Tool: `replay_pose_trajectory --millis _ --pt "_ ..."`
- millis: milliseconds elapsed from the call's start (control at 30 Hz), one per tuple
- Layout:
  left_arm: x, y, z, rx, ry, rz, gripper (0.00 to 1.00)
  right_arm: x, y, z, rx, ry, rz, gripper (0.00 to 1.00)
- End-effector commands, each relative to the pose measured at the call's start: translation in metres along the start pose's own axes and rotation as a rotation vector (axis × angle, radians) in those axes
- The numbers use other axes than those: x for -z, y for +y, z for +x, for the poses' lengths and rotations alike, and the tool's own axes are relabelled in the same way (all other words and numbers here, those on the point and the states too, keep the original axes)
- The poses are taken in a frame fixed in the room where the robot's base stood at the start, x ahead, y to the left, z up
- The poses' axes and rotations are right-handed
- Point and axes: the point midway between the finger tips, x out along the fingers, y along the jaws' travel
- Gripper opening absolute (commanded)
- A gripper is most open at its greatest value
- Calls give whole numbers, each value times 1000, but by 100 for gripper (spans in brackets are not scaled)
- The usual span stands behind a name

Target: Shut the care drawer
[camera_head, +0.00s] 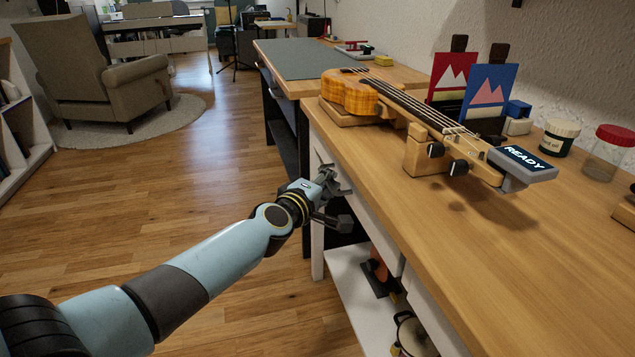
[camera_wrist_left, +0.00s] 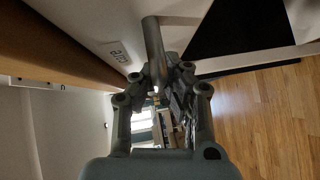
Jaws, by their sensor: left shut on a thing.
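The care drawer's pale front (camera_wrist_left: 95,18) fills the upper left of the left wrist view, with a small "care" label (camera_wrist_left: 117,52) on it. A grey bar handle (camera_wrist_left: 153,40) stands beside the label. My left gripper (camera_wrist_left: 156,76) is shut on this handle. In the head view my left gripper (camera_head: 328,182) is at the white fronts under the near bench's left edge and hides most of the handle. How far out the drawer stands is hard to tell. My right gripper is not in view.
The wooden bench (camera_head: 570,245) carries a ukulele (camera_head: 350,92) on wooden supports, a "READY" display (camera_head: 523,160), two picture cards and jars. A white lower shelf (camera_head: 350,275) holds a few items. Open wooden floor (camera_head: 200,190) lies left of the bench.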

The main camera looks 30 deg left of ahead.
Motion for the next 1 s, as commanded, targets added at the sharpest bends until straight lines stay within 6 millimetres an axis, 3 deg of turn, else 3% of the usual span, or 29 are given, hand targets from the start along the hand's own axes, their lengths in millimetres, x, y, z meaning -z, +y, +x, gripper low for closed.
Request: replay_pose_trajectory --millis 133,167,333,733,1000 --pt "-1 5 2 -8 -2 2 0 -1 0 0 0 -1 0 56" --pt "-1 5 2 -8 -3 1 11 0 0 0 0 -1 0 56" --pt "-1 4 1 -6 -3 0 33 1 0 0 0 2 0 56" --pt "0 2 -2 -3 -2 0 33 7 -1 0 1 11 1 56" --pt "0 1 -25 -3 -1 -2 33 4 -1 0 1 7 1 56"
